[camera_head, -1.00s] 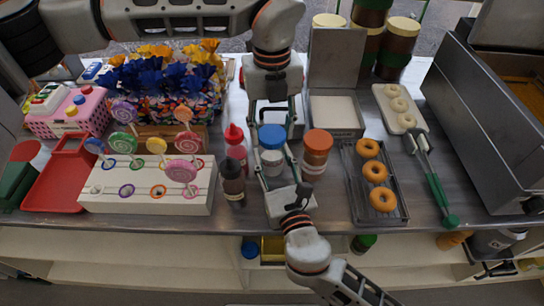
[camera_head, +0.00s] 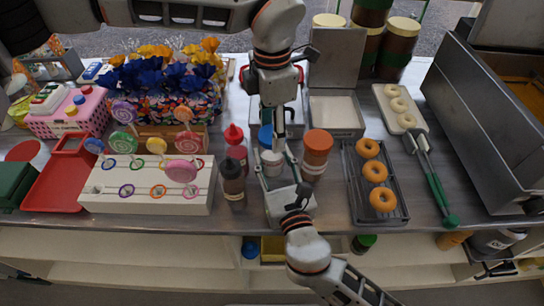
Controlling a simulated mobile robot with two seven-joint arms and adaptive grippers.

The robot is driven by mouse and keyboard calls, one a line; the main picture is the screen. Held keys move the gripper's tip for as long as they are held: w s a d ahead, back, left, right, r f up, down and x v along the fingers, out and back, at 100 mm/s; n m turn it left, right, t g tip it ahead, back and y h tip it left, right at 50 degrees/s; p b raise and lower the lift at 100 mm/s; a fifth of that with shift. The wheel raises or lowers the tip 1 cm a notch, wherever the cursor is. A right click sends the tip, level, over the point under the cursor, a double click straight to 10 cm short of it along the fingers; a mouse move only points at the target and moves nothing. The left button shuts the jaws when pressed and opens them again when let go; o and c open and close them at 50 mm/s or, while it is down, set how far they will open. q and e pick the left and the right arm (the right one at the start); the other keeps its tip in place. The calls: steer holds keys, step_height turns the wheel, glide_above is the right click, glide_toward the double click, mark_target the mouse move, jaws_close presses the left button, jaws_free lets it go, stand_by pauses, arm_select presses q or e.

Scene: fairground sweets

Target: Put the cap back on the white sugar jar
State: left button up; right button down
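The white sugar jar (camera_head: 271,164) stands upright on the counter. My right gripper (camera_head: 276,161) comes up from the front edge, with its fingers on both sides of the jar, shut on it. The blue cap (camera_head: 265,136) shows at the top of the jar; I cannot tell whether it is seated or just above. My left gripper (camera_head: 279,136) points down from above, seen nearly edge-on. Its near finger covers the right part of the cap, and its far finger is hidden, so its grip on the cap cannot be made out.
A red squeeze bottle (camera_head: 236,145) and a dark bottle (camera_head: 232,182) stand close on the left. An orange-capped jar (camera_head: 316,152) stands close on the right. A white lollipop stand (camera_head: 150,202) is farther left; a doughnut rack (camera_head: 360,200) is to the right.

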arm_select(q)
steer(key=shift+o, duration=1)
steer(key=shift+r, duration=2.25)
steer(key=n, duration=0.1)
steer(key=r+n, duration=0.1)
steer(key=n, duration=0.2)
steer(key=shift+d+r+n, duration=0.1)
steer(key=shift+r+n, duration=0.25)
steer(key=shift+n, duration=0.05)
steer(key=n, duration=0.1)
steer(key=r+n, duration=0.1)
steer(key=n, duration=0.3)
steer(key=shift+r, duration=0.4)
